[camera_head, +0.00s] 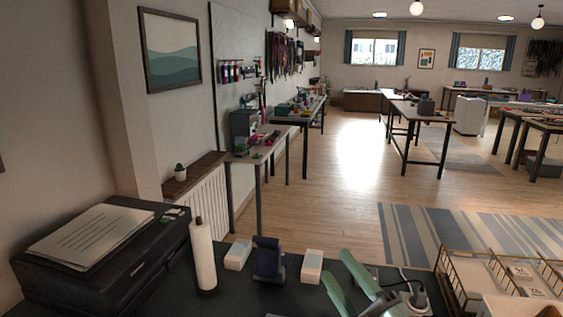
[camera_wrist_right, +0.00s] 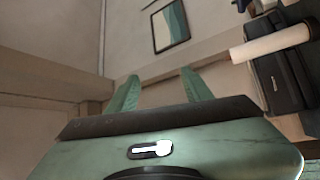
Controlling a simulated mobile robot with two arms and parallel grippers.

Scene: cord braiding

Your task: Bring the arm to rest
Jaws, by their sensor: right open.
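My right gripper (camera_head: 341,268) is at the bottom of the head view, right of centre, with two green fingers spread apart. It is empty and appears over the dark worktop (camera_head: 228,302), near a white block (camera_head: 312,266). In the right wrist view, the two green fingers of my right gripper (camera_wrist_right: 160,84) stand apart with nothing between them. My left gripper is in neither view.
A white roll (camera_head: 203,258) stands on the worktop, with another white block (camera_head: 238,254) and a dark blue stand (camera_head: 269,260) beside it. A black printer (camera_head: 100,258) is at left. A brass wire rack (camera_head: 453,268) is at right. Open floor lies beyond.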

